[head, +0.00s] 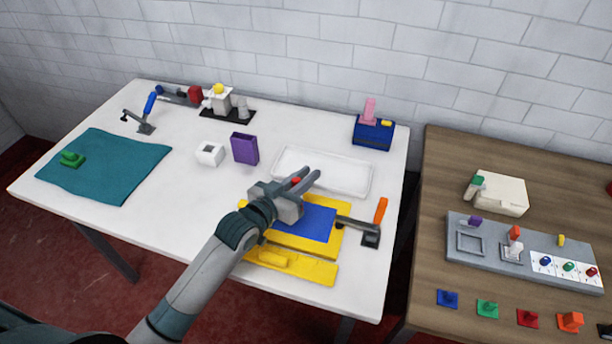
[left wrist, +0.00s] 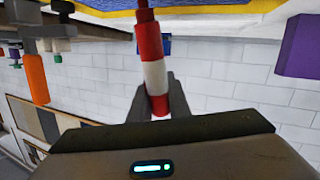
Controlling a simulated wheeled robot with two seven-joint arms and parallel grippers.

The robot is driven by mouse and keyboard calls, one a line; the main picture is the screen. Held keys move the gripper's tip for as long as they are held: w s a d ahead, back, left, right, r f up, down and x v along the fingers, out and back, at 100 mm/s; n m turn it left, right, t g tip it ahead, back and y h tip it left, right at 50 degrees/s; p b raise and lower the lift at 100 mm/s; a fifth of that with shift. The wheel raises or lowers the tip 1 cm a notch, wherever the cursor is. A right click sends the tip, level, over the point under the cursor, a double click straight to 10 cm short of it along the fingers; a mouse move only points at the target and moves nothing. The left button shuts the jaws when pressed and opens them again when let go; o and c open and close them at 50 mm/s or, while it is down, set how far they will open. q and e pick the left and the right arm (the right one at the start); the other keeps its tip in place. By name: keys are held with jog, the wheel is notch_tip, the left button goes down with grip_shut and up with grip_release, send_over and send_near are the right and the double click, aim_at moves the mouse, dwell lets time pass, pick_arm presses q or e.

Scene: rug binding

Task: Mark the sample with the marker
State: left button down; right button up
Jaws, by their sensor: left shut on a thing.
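A blue square sample (head: 318,226) lies on a yellow board (head: 338,242) near the right front of the white table. My left gripper (head: 308,181) is above the far left part of the sample and hides some of it. It is shut on a red and white marker, whose red end (head: 296,181) shows between the fingers. In the left wrist view, the marker (left wrist: 153,70) stands between the fingers (left wrist: 160,98) and runs toward the table at the top of the picture. Its tip is cut off, so contact with the sample cannot be told. My right gripper is out of view.
A white tray (head: 350,178) lies behind the board, and an orange-handled tool (head: 379,214) is to its right. A yellow bar (head: 300,267) lies in front. A purple box (head: 245,148) and white holder (head: 210,154) stand left. The table's left front is clear.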

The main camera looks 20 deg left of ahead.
pick_arm(q)
jog(key=shift+f, duration=0.55)
dwell(0.6)
jog(key=shift+s+f, duration=0.1)
dwell(2.1)
notch_tip(320, 180, up, 7)
jog(key=p, duration=0.7)
dwell(0.4)
